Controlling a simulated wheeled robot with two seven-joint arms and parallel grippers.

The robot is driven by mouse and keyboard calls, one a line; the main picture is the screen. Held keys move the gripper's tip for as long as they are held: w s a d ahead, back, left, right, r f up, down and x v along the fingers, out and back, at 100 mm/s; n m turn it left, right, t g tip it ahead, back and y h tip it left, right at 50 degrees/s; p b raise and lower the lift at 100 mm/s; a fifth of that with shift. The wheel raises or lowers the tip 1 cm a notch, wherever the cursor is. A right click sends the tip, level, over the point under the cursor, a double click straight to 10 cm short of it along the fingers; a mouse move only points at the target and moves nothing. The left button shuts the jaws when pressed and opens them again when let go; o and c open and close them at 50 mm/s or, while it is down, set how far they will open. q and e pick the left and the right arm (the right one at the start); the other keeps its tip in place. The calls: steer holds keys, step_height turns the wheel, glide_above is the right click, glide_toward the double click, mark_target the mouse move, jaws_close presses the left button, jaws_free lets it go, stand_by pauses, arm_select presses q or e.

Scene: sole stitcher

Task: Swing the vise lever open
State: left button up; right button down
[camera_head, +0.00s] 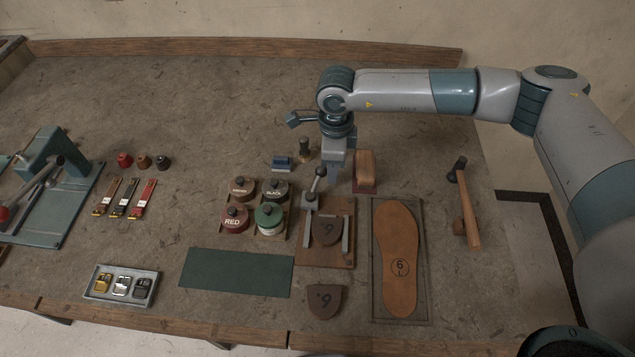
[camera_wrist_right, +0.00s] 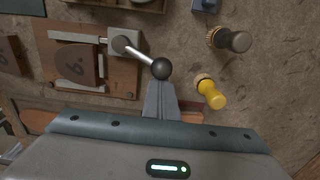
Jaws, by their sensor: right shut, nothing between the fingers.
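The vise is a wooden base (camera_head: 340,258) with metal rails and a brown heel piece marked 6 (camera_head: 326,230) between them. Its lever (camera_head: 315,185) is a short metal rod with a dark ball knob, tilted up from a pivot at the base's back left corner. In the right wrist view the lever (camera_wrist_right: 140,54) runs from the pivot toward my fingers. My right gripper (camera_head: 330,171) is shut and empty, pointing down right beside the ball knob. In the wrist view the fingertips (camera_wrist_right: 161,84) are at the knob; I cannot tell whether they touch. My left gripper is not in view.
A wooden-backed brush (camera_head: 365,168) stands just right of my gripper. Thread tins (camera_head: 235,218) sit left of the vise, a sole (camera_head: 398,255) in a tray to its right. A hammer (camera_head: 466,205) lies farther right. A yellow-handled tool (camera_wrist_right: 211,94) shows in the wrist view.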

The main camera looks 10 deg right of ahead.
mark_target(316, 171)
steer(key=shift+w+a, duration=0.15)
steer(key=shift+a, duration=0.4)
steer(key=shift+a+b, duration=0.2)
steer(key=shift+b, duration=0.15)
steer(key=shift+w+a+b, duration=0.25)
steer(key=shift+a+b, duration=0.3)
steer(key=shift+a, duration=0.6)
steer(key=shift+s+a+b, duration=0.15)
steer(key=shift+a+b, duration=0.1)
steer(key=shift+a, duration=0.3)
steer(key=shift+s+a+b, duration=0.15)
steer(key=shift+a+b, duration=0.1)
steer(key=shift+a, duration=0.3)
steer(key=shift+d, duration=0.15)
steer(key=shift+s+d+b, duration=0.1)
steer(key=shift+d+b, duration=0.25)
steer(key=shift+d, duration=0.05)
